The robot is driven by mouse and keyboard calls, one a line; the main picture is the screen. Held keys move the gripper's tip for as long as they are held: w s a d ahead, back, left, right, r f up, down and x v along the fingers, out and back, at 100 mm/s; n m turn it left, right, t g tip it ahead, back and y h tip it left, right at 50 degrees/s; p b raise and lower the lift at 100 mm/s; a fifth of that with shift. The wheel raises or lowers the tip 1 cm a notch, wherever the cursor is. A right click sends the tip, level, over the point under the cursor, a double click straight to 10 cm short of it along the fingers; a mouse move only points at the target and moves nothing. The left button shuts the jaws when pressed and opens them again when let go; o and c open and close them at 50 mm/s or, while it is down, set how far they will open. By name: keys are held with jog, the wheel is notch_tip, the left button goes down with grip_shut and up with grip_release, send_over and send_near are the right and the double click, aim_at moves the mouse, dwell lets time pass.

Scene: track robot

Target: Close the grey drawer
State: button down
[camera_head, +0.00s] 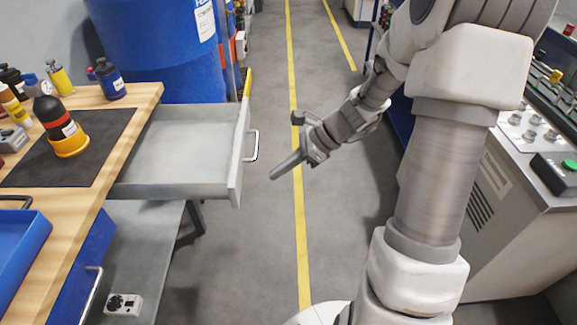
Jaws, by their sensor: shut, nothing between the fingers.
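The grey drawer (178,150) is pulled out from under the wooden workbench and stands open over the aisle. It looks empty. Its front panel (240,150) faces right and carries a silver bar handle (254,146). My gripper (274,177) is shut and empty, to the right of the drawer front and slightly lower in the picture. A gap shows between the fingertips and the handle. My arm comes down from the upper right.
The workbench (140,92) at left holds bottles, a black mat (95,150) and a blue tray (22,262). A blue barrel (155,50) stands behind the drawer. A control console (520,200) is at right. Between them lies open floor (255,270) with a yellow line.

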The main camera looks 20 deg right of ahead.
aim_at(239, 185)
jog(key=shift+w+a+f+b, duration=0.35)
jog(key=shift+a+f, duration=0.15)
jog(key=shift+a, duration=0.6)
jog(key=shift+w+a+f+b, duration=0.35)
jog(key=shift+a+f, duration=0.1)
jog(key=shift+a, duration=0.65)
jog(key=shift+w+a+f+b, duration=0.35)
jog(key=shift+a+f, duration=0.15)
jog(key=shift+a, duration=0.6)
jog(key=shift+w+a, duration=0.1)
jog(key=shift+a, duration=0.4)
jog(key=w+a+p, duration=0.2)
jog(key=w+a, duration=0.1)
jog(key=a, duration=0.6)
jog(key=w+a+p, duration=0.2)
jog(key=a, duration=0.6)
jog(key=w+a+p, duration=0.2)
jog(key=w+a, duration=0.1)
jog(key=a, duration=0.6)
jog(key=shift+w+a, duration=0.3)
jog(key=shift+w, duration=0.05)
jog(key=shift+a+r, duration=0.1)
jog(key=shift+a, duration=0.1)
jog(key=shift+a, duration=0.1)
